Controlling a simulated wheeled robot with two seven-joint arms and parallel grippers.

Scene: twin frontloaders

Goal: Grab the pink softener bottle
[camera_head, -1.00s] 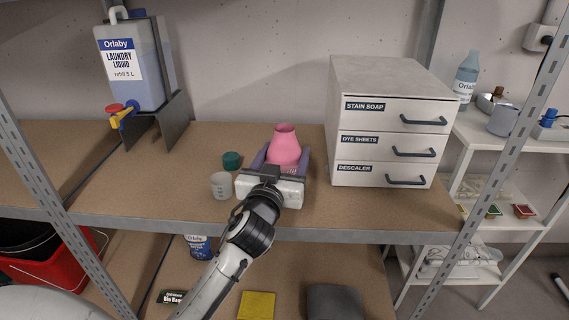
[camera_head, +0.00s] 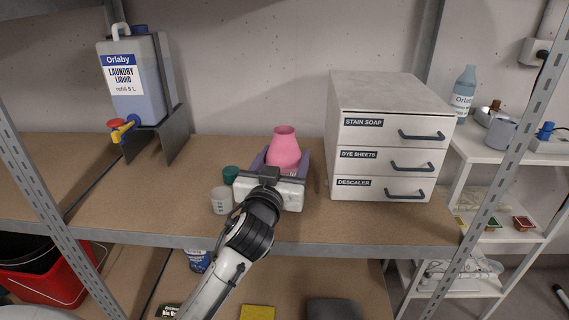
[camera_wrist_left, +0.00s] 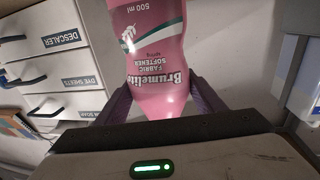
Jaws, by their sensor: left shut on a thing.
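The pink softener bottle (camera_head: 284,149) stands on the wooden shelf, left of the white drawer unit. My left gripper (camera_head: 284,162) reaches it from the front, with a finger on each side of the bottle. In the left wrist view the bottle (camera_wrist_left: 150,50) shows its "Brumelite Fabric Softener" label between the two purple-grey fingers (camera_wrist_left: 158,98), which are shut on it. The gripper body hides the bottle's lower part in the head view. My right gripper is not in view.
A green cap (camera_head: 230,174) and a clear measuring cup (camera_head: 221,200) sit close to the gripper's left. The drawer unit (camera_head: 385,140) stands to the right. A laundry liquid container (camera_head: 137,80) is on a stand at the back left. The shelf's metal front edge (camera_head: 330,251) runs below.

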